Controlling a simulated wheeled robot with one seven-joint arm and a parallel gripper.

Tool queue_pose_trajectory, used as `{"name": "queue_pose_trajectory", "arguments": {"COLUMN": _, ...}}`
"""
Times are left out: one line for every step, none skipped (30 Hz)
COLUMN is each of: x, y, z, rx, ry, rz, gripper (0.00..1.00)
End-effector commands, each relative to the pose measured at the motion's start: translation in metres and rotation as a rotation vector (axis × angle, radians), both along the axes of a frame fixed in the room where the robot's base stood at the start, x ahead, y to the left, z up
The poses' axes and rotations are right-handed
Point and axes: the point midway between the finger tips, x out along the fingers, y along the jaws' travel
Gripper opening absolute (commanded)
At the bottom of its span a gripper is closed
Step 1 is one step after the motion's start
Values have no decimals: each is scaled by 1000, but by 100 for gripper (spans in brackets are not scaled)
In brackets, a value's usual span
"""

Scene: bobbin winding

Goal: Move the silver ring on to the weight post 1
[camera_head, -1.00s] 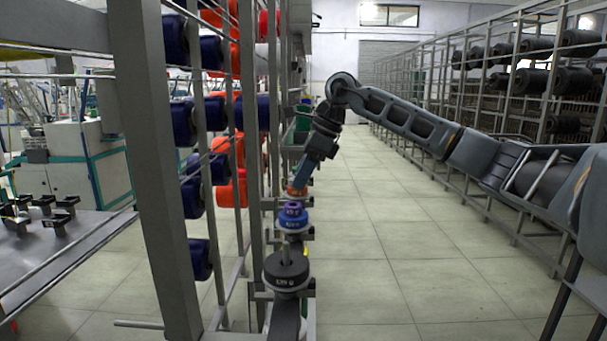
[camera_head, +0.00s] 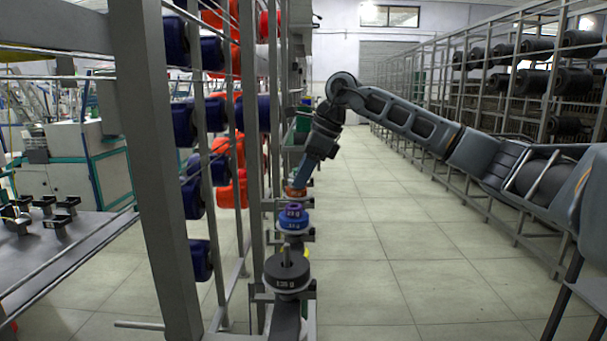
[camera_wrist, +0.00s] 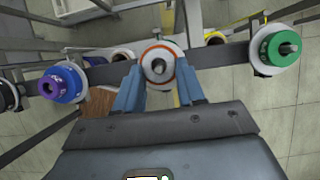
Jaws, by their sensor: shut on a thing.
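My gripper (camera_wrist: 158,88) has its two blue fingers closed in on a silver-grey ring (camera_wrist: 148,75) in the wrist view. The tip of a post (camera_wrist: 158,66) shows inside this ring. An orange-rimmed weight (camera_wrist: 157,43) lies around or just beneath the ring; how far apart they are I cannot tell. In the head view my gripper (camera_head: 300,182) is directly over the orange weight (camera_head: 296,192), and the silver ring cannot be made out there. No label shows which post is number 1.
A blue weight with a purple one on top (camera_head: 293,217) stands nearer in the head view, then a black weight (camera_head: 287,271) on its post. In the wrist view a green weight (camera_wrist: 272,48) is on the right. Frame uprights (camera_head: 160,150) stand close left; the aisle floor (camera_head: 360,230) is clear.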

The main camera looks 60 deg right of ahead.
Motion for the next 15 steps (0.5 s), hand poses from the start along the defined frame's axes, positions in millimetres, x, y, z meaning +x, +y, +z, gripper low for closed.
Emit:
{"name": "queue_pose_trajectory", "arguments": {"x": 0, "y": 0, "z": 5, "rx": -1, "ry": -1, "rz": 0, "gripper": 0}}
{"name": "queue_pose_trajectory", "arguments": {"x": 0, "y": 0, "z": 6, "rx": -1, "ry": -1, "rz": 0, "gripper": 0}}
{"name": "queue_pose_trajectory", "arguments": {"x": 0, "y": 0, "z": 9, "rx": 0, "ry": -2, "rz": 0, "gripper": 0}}
{"name": "queue_pose_trajectory", "arguments": {"x": 0, "y": 0, "z": 11, "rx": 0, "ry": -2, "rz": 0, "gripper": 0}}
{"name": "queue_pose_trajectory", "arguments": {"x": 0, "y": 0, "z": 12, "rx": 0, "ry": -2, "rz": 0, "gripper": 0}}
{"name": "queue_pose_trajectory", "arguments": {"x": 0, "y": 0, "z": 15, "rx": 0, "ry": -2, "rz": 0, "gripper": 0}}
{"name": "queue_pose_trajectory", "arguments": {"x": 0, "y": 0, "z": 16, "rx": -1, "ry": -3, "rz": 0, "gripper": 0}}
{"name": "queue_pose_trajectory", "arguments": {"x": 0, "y": 0, "z": 18, "rx": -1, "ry": -3, "rz": 0, "gripper": 0}}
{"name": "queue_pose_trajectory", "arguments": {"x": 0, "y": 0, "z": 20, "rx": -2, "ry": -3, "rz": 0, "gripper": 0}}
{"name": "queue_pose_trajectory", "arguments": {"x": 0, "y": 0, "z": 22, "rx": -2, "ry": -3, "rz": 0, "gripper": 0}}
{"name": "queue_pose_trajectory", "arguments": {"x": 0, "y": 0, "z": 24, "rx": -2, "ry": -3, "rz": 0, "gripper": 0}}
{"name": "queue_pose_trajectory", "arguments": {"x": 0, "y": 0, "z": 26, "rx": -2, "ry": -3, "rz": 0, "gripper": 0}}
{"name": "queue_pose_trajectory", "arguments": {"x": 0, "y": -1, "z": 28, "rx": -2, "ry": -3, "rz": 0, "gripper": 0}}
{"name": "queue_pose_trajectory", "arguments": {"x": 0, "y": -1, "z": 30, "rx": -2, "ry": -3, "rz": 0, "gripper": 0}}
{"name": "queue_pose_trajectory", "arguments": {"x": 0, "y": -1, "z": 32, "rx": -2, "ry": -3, "rz": -1, "gripper": 0}}
